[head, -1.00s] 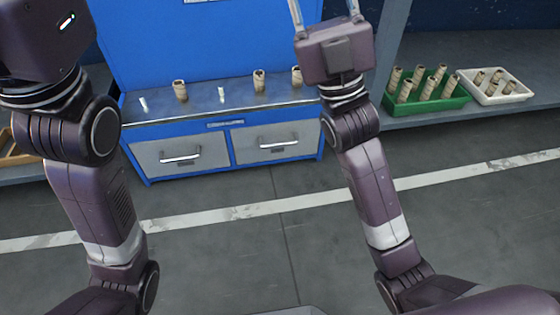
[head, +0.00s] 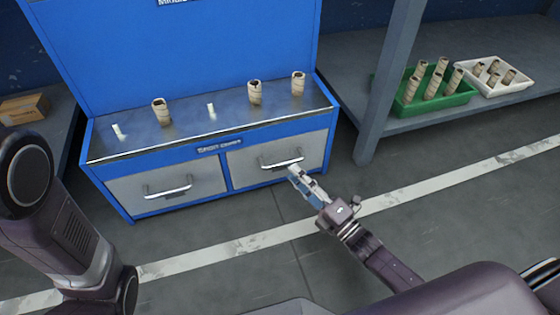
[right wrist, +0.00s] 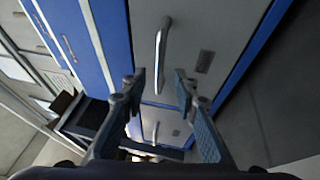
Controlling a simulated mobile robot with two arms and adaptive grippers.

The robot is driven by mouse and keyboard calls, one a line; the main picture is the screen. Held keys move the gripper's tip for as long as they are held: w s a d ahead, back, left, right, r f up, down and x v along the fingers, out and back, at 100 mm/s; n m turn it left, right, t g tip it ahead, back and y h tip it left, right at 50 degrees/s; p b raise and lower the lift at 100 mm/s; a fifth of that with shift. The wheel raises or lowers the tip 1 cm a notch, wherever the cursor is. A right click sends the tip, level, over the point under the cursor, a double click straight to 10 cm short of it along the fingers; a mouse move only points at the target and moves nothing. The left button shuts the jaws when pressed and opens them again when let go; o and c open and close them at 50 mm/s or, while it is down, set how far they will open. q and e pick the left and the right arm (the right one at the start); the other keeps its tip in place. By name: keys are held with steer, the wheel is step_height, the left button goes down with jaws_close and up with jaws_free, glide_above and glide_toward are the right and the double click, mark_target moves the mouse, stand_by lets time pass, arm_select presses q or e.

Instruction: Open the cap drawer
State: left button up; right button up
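Two grey drawers are set flush in the front of a blue cabinet (head: 228,152), the left drawer (head: 150,200) and the right drawer (head: 305,155). Each has a metal bar handle. I cannot read which one is the cap drawer. My right gripper (head: 295,173) is just in front of the right drawer's handle (head: 282,163). In the right wrist view the gripper (right wrist: 158,78) is open, and that handle (right wrist: 161,48) stands ahead, in line with the gap between the fingertips. It looks untouched. My left gripper is out of view.
Several beige rolls (head: 162,112) and two small white pieces (head: 211,111) stand on the cabinet top. A green crate (head: 432,105) and a white crate (head: 512,90) hold more rolls on the right shelf. A grey post (head: 385,90) rises right of the cabinet. The floor in front is clear.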

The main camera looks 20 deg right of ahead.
mark_target(284, 162)
steer(key=b+x, duration=0.2)
steer(key=x, duration=0.3)
steer(key=shift+w+a+b, duration=0.1)
steer(key=shift+w+b, duration=0.15)
steer(key=shift+b, duration=0.05)
jaws_close()
